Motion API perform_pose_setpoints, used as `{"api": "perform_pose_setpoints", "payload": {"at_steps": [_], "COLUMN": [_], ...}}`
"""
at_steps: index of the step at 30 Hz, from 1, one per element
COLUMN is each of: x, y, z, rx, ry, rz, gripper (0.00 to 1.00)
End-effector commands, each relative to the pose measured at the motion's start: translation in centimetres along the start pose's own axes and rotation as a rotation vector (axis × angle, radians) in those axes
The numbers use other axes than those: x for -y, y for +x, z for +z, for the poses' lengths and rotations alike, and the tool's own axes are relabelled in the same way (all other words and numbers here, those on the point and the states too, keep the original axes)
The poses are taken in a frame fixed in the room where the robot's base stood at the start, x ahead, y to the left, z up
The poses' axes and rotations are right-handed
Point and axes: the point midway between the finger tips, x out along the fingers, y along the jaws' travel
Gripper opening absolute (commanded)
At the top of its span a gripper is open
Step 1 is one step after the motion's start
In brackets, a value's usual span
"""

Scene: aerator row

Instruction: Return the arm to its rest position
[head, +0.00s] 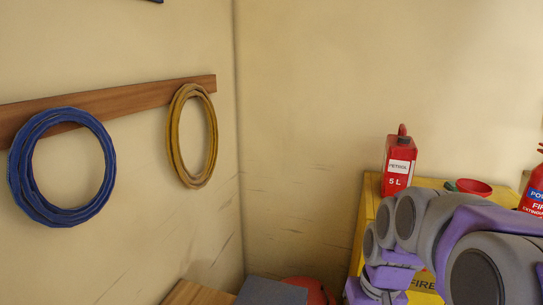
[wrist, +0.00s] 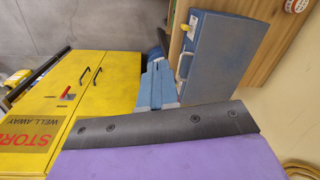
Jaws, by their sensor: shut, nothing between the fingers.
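My arm (head: 440,225), grey and purple, is folded at the lower right in the head view, in front of a yellow cabinet (head: 431,183). Its fingertips cannot be made out there. In the wrist view my gripper (wrist: 158,72) shows pale blue fingers close together beyond a dark bar and a purple housing. It is shut and empty. It points between the yellow cabinet (wrist: 95,68) and a blue case (wrist: 217,55). I cannot tell how far it is from either.
A red petrol can (head: 399,165) and a red funnel (head: 473,187) stand on the cabinet. A red extinguisher (head: 535,190) is at the right edge. Blue (head: 18,180) and yellow (head: 173,140) hose coils hang from a wooden rail.

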Motion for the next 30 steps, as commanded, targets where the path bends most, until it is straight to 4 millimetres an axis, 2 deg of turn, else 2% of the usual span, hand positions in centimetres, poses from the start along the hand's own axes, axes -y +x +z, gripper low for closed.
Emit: {"api": "perform_pose_setpoints", "payload": {"at_steps": [1,9,12,15,18,21,30], "x": [0.6,2.0,1.9,1.8,1.7,1.7,1.7], "y": [1.3,6.6,8.5,9.9,10.8,11.2,11.2], "z": [2.3,12.8,16.2,18.8,20.4,21.1,21.2], "rx": [0.016,0.100,0.124,0.140,0.157,0.161,0.161], "ry": [-0.010,-0.024,-0.022,-0.018,-0.015,-0.013,-0.013], "rz": [0.010,0.061,0.080,0.094,0.102,0.106,0.106], "gripper": [0.00,0.00,0.00,0.00,0.00,0.00,0.00]}}
